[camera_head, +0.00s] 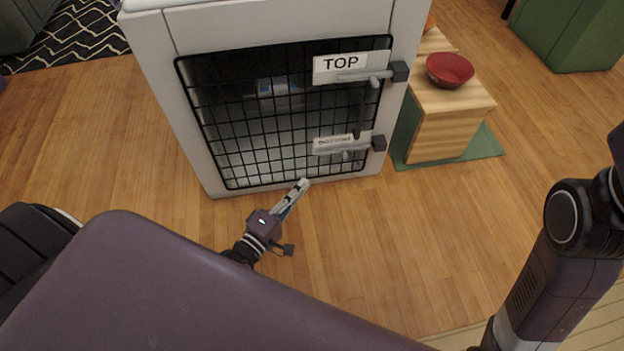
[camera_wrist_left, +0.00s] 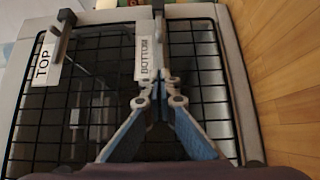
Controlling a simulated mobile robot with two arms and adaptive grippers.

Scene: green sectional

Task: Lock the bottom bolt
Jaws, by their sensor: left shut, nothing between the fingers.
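A white pet crate with a black wire door (camera_head: 270,115) stands ahead of me. Its bottom bolt (camera_head: 350,147) is a grey rod beside a small label, low on the door's right side, with a dark block at its right end. The top bolt (camera_head: 365,75) sits above it beside the TOP label (camera_head: 342,63). My left gripper (camera_head: 303,183) is shut and empty, low in front of the door, below and left of the bottom bolt. In the left wrist view the shut fingertips (camera_wrist_left: 159,80) appear just below the BOTTOM label (camera_wrist_left: 145,57). My right gripper is not in view.
A wooden bench (camera_head: 440,125) with a red bowl (camera_head: 449,69) stands right of the crate on a green mat (camera_head: 480,146). A green sofa part (camera_head: 575,35) is at the upper right. The wooden floor in front of the crate is clear.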

